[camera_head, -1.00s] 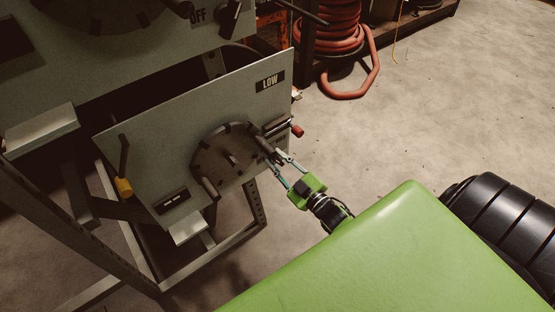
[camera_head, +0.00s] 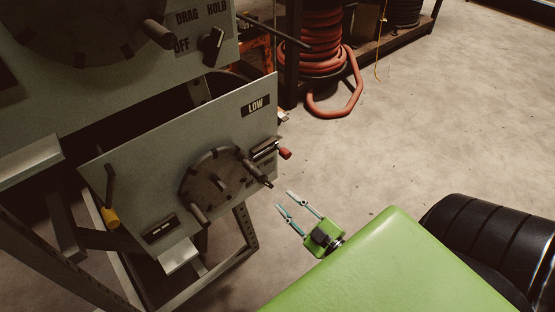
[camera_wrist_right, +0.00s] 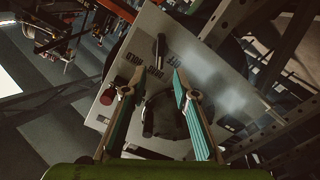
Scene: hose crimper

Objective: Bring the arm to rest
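My right gripper (camera_head: 284,201) is open and empty in the head view. Its two teal fingers stand apart, in front of and to the right of the machine's lower panel. The grey lower panel (camera_head: 130,160) carries a round dark dial (camera_head: 205,180) with handles sticking out; the gripper is clear of its nearest handle (camera_head: 257,172). The right wrist view also shows the open fingers (camera_wrist_right: 155,82), with the panel and dial (camera_wrist_right: 165,115) beyond them. Part of the dial is hidden there by the fingers. My left gripper is not in view.
A red-knobbed lever (camera_head: 285,153) juts from the panel's right edge, and a yellow-tipped lever (camera_head: 110,217) hangs at its left. A selector switch (camera_head: 212,45) sits on the upper panel. A red hose reel (camera_head: 322,50) stands behind. The concrete floor (camera_head: 440,110) at the right is open.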

